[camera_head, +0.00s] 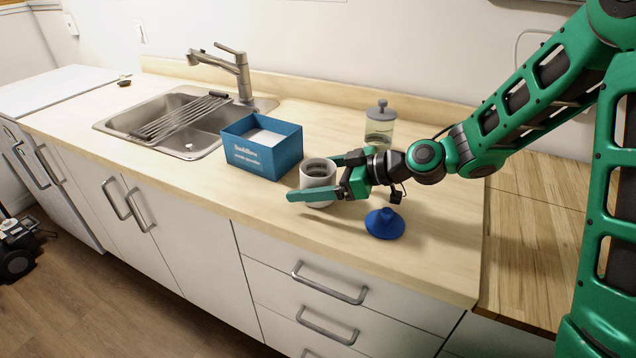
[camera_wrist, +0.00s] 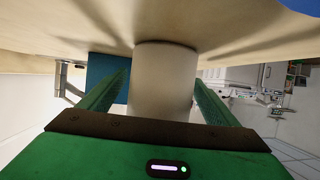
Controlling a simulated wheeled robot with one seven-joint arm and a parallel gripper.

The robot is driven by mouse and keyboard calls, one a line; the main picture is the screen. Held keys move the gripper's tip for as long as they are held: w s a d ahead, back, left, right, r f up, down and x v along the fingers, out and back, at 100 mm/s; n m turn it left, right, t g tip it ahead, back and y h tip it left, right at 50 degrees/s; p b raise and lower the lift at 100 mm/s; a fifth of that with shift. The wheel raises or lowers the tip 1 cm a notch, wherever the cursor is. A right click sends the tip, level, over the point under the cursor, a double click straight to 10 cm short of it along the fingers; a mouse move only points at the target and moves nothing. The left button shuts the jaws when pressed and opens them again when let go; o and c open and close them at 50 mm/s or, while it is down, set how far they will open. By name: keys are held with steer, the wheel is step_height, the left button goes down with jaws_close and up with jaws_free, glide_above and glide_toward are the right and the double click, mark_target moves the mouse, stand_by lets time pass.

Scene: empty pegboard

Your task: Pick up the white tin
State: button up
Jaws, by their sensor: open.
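The white tin (camera_head: 318,172) is a short, open-topped cylinder standing upright on the wooden counter, near its front edge. My gripper (camera_head: 312,178) is level with it, reaching in from the right, with one green finger on the near side and the other on the far side. In the wrist view the tin (camera_wrist: 163,85) stands between the two fingers of my gripper (camera_wrist: 163,95). The fingers are open, with a visible gap on each side of the tin. Part of the tin's near side is hidden by the front finger in the head view.
A blue box (camera_head: 262,146) stands just left of the tin. A blue cone-shaped object (camera_head: 385,223) lies in front of my wrist. A lidded glass jar (camera_head: 379,128) stands behind my arm. The sink (camera_head: 180,125) and faucet (camera_head: 240,75) are farther left.

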steer(key=shift+x, duration=0.75)
steer(key=shift+c, duration=0.7)
steer(key=shift+w+r, duration=0.1)
steer(key=c, duration=1.4)
steer(key=shift+o, duration=0.2)
steer(key=shift+r, duration=0.1)
